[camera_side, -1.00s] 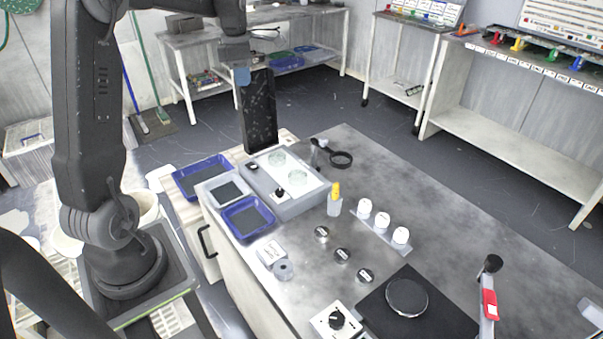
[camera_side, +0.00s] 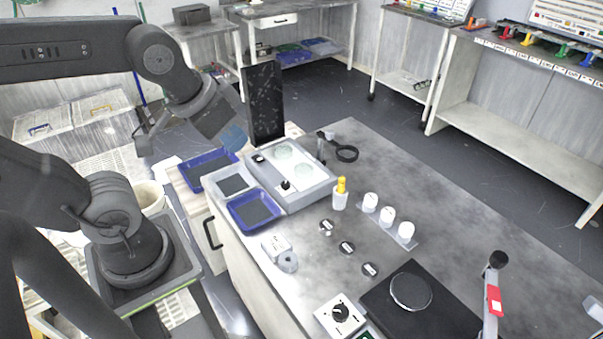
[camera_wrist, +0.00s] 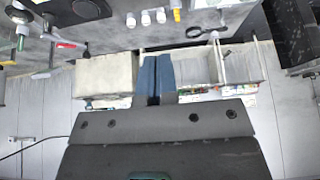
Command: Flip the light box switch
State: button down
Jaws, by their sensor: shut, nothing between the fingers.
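The light box (camera_side: 312,199) is a grey box on the bench in the side view, with two round clear dishes (camera_side: 284,151) on its pale top. A small black-tipped switch (camera_side: 285,185) stands at its near edge, and a black knob (camera_side: 258,158) sits at its left corner. My gripper (camera_side: 235,139) is left of the light box, above the blue tray, apart from the switch. Its blue fingers are together and empty, as the wrist view (camera_wrist: 157,80) also shows. I cannot make out the switch in the wrist view.
A tall dark panel (camera_side: 263,102) stands behind the light box, close to my gripper. Blue trays (camera_side: 254,211) lie left of the box. A magnifier (camera_side: 346,153), a yellow-capped bottle (camera_side: 341,198) and white cups (camera_side: 388,215) are to the right.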

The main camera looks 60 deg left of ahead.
jog(key=w+a+n+g+y, duration=0.1)
jog(key=w+a+n+g, duration=0.1)
jog(key=w+a+n, duration=0.4)
jog(key=n+g+y, duration=0.1)
jog(key=n+g, duration=0.3)
jog(key=n, duration=0.8)
send_over(262, 166)
notch_tip(262, 166, down, 16)
jog(key=f, duration=0.4)
jog(key=a+f, duration=0.1)
jog(key=f, duration=0.6)
jog(key=shift+w+a+f, duration=0.15)
jog(key=shift+f, duration=0.65)
jog(key=shift+d+f, duration=0.9)
jog(key=shift+f, duration=0.1)
jog(key=shift+a, duration=0.1)
